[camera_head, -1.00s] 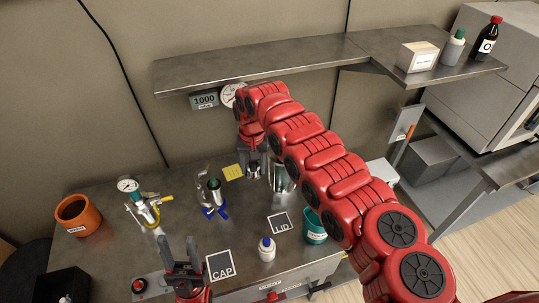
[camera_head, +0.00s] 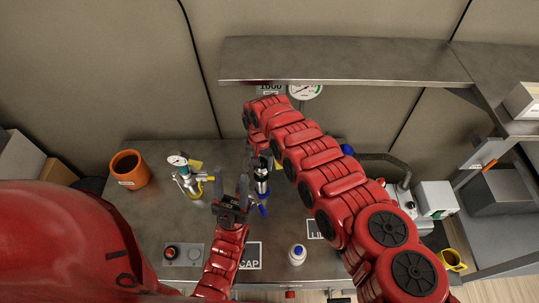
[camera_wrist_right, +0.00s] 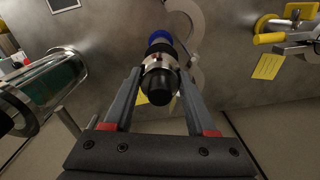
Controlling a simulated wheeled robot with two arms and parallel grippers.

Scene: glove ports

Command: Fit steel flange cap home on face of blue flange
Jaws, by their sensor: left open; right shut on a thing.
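My right gripper (camera_head: 262,154) is shut on a steel-banded piece with a dark knob (camera_wrist_right: 158,62), which I take to be the steel flange cap. It sits between the fingertips (camera_wrist_right: 158,74) in the right wrist view. A blue part (camera_wrist_right: 160,38), apparently the blue flange, shows just beyond the band, in line with it. I cannot tell whether the two touch. In the head view this upright assembly (camera_head: 262,184) stands beneath my right gripper, with a blue part at its foot. My left gripper (camera_head: 232,196) is open and empty, just left of it.
A gauge with yellow fittings (camera_head: 184,176) and an orange pot (camera_head: 130,170) stand left. A CAP mat (camera_head: 252,250), a LID mat (camera_head: 315,229) and a white bottle (camera_head: 298,255) lie in front. A shelf (camera_head: 345,62) overhangs the back. A greenish cylinder (camera_wrist_right: 55,82) is beside my right gripper.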

